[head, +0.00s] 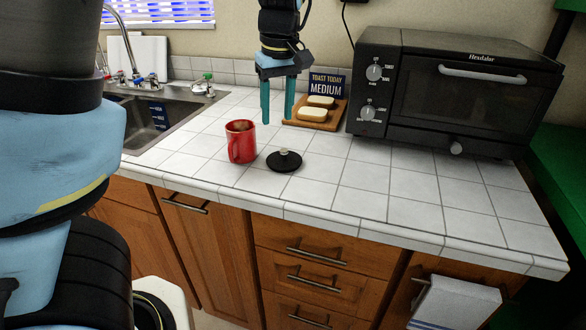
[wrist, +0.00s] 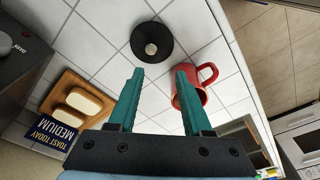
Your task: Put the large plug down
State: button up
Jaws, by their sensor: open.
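The large plug, a black disc with a pale knob on top, looks to be what lies flat on the white tiled counter in the head view (head: 284,161). It also shows in the wrist view (wrist: 152,41), beyond my fingertips. My gripper (head: 277,119) has teal fingers that are apart with nothing between them. It hangs above the counter, up and behind the plug in the head view. In the wrist view my gripper (wrist: 160,72) points toward the plug, with a clear gap between fingertips and disc.
A red mug (head: 240,142) stands just left of the plug. A wooden board (head: 314,112) with bread slices and a blue sign (head: 327,85) is behind. A black toaster oven (head: 455,95) stands right, a sink (head: 150,115) left. The front right counter is clear.

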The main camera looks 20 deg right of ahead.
aim_at(284, 150)
jog(key=f, duration=0.3)
jog(key=d+f, duration=0.1)
jog(key=f, duration=0.6)
jog(key=shift+w+d+f+p, duration=0.2)
jog(key=shift+w+d+p, duration=0.1)
jog(key=shift+p, duration=0.05)
jog(key=shift+c, duration=0.3)
grip_shut()
